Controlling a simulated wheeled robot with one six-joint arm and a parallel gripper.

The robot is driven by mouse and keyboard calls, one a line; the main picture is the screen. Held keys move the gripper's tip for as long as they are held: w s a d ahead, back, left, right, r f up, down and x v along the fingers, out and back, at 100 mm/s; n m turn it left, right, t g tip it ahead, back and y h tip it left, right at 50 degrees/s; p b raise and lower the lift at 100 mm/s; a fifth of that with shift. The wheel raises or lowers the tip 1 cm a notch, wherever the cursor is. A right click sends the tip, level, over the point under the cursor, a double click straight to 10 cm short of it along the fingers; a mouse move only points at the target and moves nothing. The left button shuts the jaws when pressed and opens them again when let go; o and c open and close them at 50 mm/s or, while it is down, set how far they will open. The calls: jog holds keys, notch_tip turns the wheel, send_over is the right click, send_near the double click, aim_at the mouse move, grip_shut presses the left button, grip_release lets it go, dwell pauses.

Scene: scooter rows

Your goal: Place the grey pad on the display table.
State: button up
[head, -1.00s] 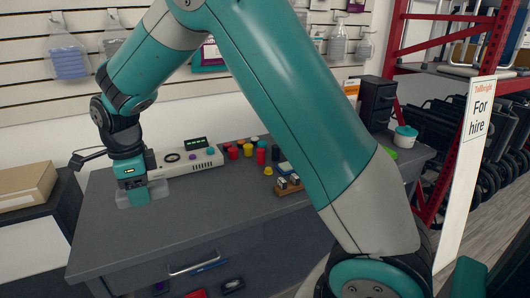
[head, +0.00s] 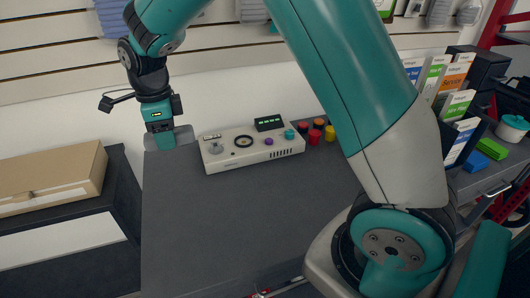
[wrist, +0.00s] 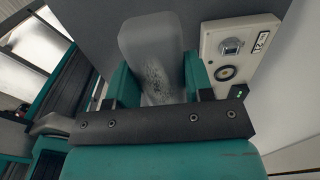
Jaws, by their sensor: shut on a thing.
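The grey pad (wrist: 150,45) is a pale, slightly see-through grey piece with rounded corners and a speckled patch. In the wrist view it lies between the two teal fingers of my gripper (wrist: 158,75), which is shut on it. In the head view my gripper (head: 166,145) points down at the back left corner of the dark grey table (head: 235,220). The pad (head: 152,142) shows partly behind the fingers there. I cannot tell whether it touches the tabletop.
A white console (head: 222,160) with knobs stands just right of my gripper. A cardboard box (head: 50,180) sits on a dark cabinet at left. Coloured cups (head: 314,136) and a card rack (head: 440,100) stand further right. The front left tabletop is clear.

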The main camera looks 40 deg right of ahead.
aim_at(187, 202)
notch_tip(187, 202, down, 20)
dwell(0.6)
jog(key=shift+f, duration=0.15)
jog(key=o, duration=1)
jog(key=shift+c, duration=0.2)
